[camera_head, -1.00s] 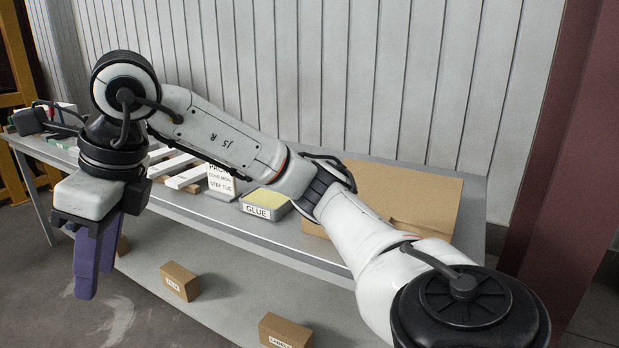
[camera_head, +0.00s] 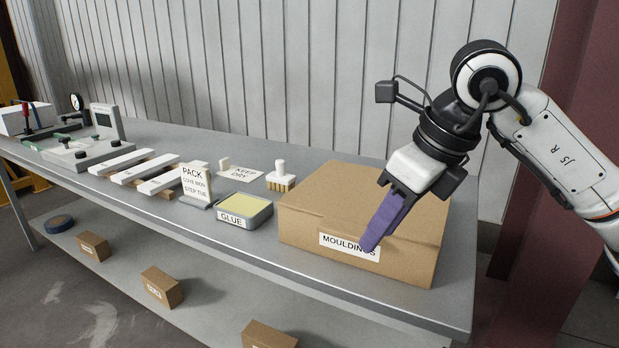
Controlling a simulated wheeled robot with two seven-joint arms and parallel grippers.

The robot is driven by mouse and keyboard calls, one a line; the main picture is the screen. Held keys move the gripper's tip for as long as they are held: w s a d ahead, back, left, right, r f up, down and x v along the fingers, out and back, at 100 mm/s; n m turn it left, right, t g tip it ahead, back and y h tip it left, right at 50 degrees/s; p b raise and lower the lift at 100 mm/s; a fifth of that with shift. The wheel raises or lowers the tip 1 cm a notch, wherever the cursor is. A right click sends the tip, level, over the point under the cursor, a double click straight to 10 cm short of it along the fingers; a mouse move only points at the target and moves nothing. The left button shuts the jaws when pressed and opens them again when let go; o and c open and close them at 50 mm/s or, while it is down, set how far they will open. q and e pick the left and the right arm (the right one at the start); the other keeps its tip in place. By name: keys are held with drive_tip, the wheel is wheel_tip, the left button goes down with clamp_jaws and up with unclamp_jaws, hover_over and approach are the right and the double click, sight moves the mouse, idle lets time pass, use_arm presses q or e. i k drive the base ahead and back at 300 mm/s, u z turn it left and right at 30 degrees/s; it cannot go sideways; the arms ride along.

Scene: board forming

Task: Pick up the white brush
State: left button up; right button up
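The white brush (camera_head: 281,178) stands upright on the grey table, with a white knob handle on top and tan bristles below. It is between the glue tray and the cardboard box, near the back. My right gripper (camera_head: 377,228) has purple fingers and hangs in front of the box, to the right of the brush and apart from it. Its fingers overlap from this side, so I cannot tell whether they are open or shut. Nothing shows held in them. My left gripper is not in view.
A cardboard box (camera_head: 314,207) labelled MOULDINGS stands right of the brush. The glue tray (camera_head: 262,217), a PACK sign (camera_head: 196,183), a KEEP DRY card (camera_head: 241,173) and white strips (camera_head: 122,160) lie to the left. A ribbed wall (camera_head: 300,80) rises behind the table.

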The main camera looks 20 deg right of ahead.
sight(277, 181)
drive_tip(key=i, duration=1.6)
